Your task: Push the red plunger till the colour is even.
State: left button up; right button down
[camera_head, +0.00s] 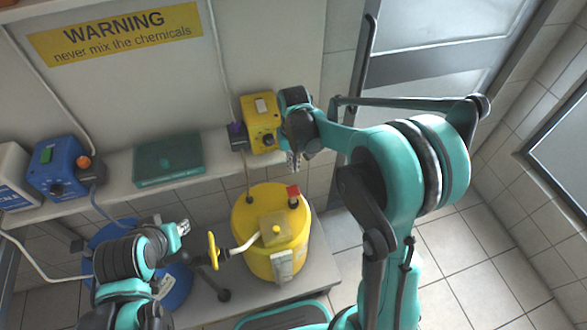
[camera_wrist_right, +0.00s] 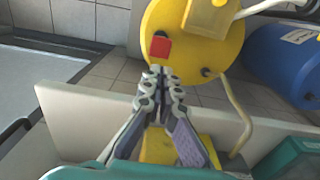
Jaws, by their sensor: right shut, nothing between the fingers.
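The red plunger (camera_head: 293,191) is a small red block on top of the yellow drum (camera_head: 247,215), near its back right rim. It also shows in the right wrist view (camera_wrist_right: 160,47), just beyond my fingertips. My right gripper (camera_head: 293,163) is shut and empty, pointing down above the plunger. In the right wrist view its closed fingertips (camera_wrist_right: 160,72) appear just short of the red block; I cannot tell whether they touch. My left gripper (camera_head: 184,228) is at the lower left, left of the yellow drum; its finger opening is too small to judge.
A yellow control box (camera_head: 262,124) and a blue box with an orange knob (camera_head: 60,167) stand on the shelf, with a green case (camera_head: 168,160) between them. A blue drum (camera_head: 178,285) is behind my left arm. A hose with a yellow handle (camera_head: 213,250) joins the yellow drum.

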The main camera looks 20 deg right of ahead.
aim_at(294, 191)
notch_tip(294, 191, down, 12)
jog(key=b, duration=0.3)
jog(key=shift+r, duration=0.2)
notch_tip(294, 191, down, 5)
jog(key=b, duration=0.4)
jog(key=shift+f, duration=0.1)
